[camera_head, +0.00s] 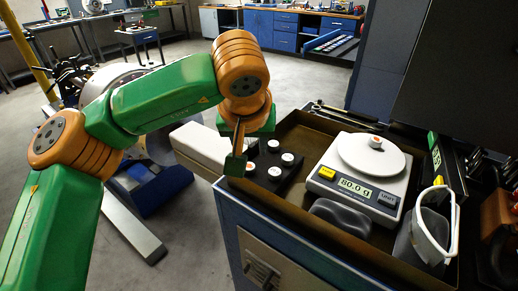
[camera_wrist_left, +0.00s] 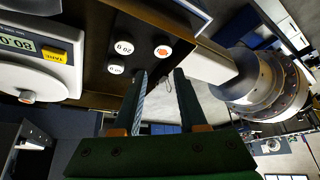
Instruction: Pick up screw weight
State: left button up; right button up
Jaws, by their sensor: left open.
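Several round white-topped screw weights sit in a black holder (camera_head: 261,181) on the bench top; one weight (camera_head: 287,158) is at its right side. In the left wrist view, a weight with an orange mark (camera_wrist_left: 163,51) lies beyond the fingertips, and a numbered weight (camera_wrist_left: 123,47) and another (camera_wrist_left: 116,70) are left of it. Another small weight (camera_head: 376,142) stands on the white pan of the scale (camera_head: 353,191). My left gripper (camera_wrist_left: 160,75) is open with nothing between its fingers. In the head view it hangs over the left edge of the holder. My right gripper is not in view.
The brown tray (camera_head: 297,124) has a raised rim around the scale and holder. A dark rounded object (camera_head: 341,217) lies in front of the scale, and a grey-white bin (camera_head: 427,232) stands at the right. A rotor machine is behind my left arm.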

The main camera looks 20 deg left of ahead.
aim_at(249, 165)
pick_arm(q)
jog(key=shift+w+a+f, duration=0.1)
jog(key=shift+w+f, duration=0.05)
jog(key=shift+f, duration=0.2)
jog(key=shift+s+a+f+p, duration=0.2)
jog(key=shift+s+f+p, duration=0.5)
jog(key=shift+f, duration=0.25)
jog(key=x, duration=0.3)
jog(key=shift+w+f, duration=0.15)
jog(key=shift+w, duration=0.1)
jog(key=shift+w+f, duration=0.1)
jog(key=shift+w, duration=0.05)
jog(key=shift+s+d, duration=0.1)
jog(key=shift+s, duration=0.2)
grip_shut()
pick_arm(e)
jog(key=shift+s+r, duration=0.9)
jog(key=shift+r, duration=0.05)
pick_arm(q)
jog(key=shift+w+r, duration=0.2)
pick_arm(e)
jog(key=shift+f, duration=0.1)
